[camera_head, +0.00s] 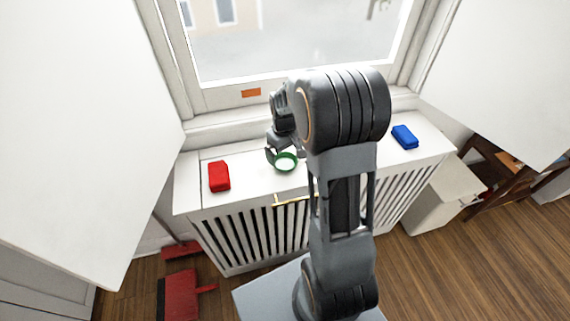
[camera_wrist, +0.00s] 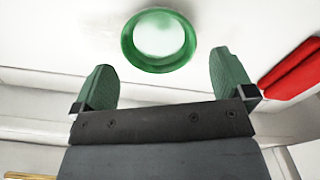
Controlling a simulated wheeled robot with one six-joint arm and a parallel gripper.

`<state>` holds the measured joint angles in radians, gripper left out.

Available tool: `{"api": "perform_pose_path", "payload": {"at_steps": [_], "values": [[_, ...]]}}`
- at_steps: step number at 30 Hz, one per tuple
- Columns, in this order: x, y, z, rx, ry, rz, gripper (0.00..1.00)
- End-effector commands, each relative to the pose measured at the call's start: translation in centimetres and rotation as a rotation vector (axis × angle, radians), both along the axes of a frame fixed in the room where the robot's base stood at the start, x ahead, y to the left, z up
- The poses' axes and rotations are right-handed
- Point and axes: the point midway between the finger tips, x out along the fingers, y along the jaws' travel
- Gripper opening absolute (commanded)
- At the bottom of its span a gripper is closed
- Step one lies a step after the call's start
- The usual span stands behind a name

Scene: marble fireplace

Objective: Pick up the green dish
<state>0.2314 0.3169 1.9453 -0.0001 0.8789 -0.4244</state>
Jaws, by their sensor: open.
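The green dish (camera_head: 286,161) is round with a white inside. It sits on the white radiator cover's top, near the middle. In the wrist view the dish (camera_wrist: 158,67) is at the top centre, and its rim is in full view. My gripper (camera_head: 283,155) reaches down close to the dish from the window side. In the wrist view my gripper (camera_wrist: 168,75) is open, with its two green-padded fingers apart and nothing held. The dish lies just beyond and between the fingertips in that picture; I cannot tell the height gap.
A red block (camera_head: 219,176) lies left of the dish on the radiator cover (camera_head: 248,190); it also shows at the right of the wrist view (camera_wrist: 292,68). A blue block (camera_head: 405,136) lies at the right end. The window (camera_head: 290,40) is behind. A red dustpan (camera_head: 178,295) is on the floor.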

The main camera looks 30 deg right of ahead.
Motion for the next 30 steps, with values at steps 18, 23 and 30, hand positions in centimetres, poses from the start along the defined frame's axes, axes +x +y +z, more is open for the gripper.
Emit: {"api": "perform_pose_path", "payload": {"at_steps": [18,23,30], "values": [[-0.1,-0.3,-4.4,0.000,0.000,0.000,1.00],[-0.1,-0.3,-4.4,0.000,0.000,0.000,0.89],[-0.1,-0.3,-4.4,0.000,0.000,0.000,0.66]]}}
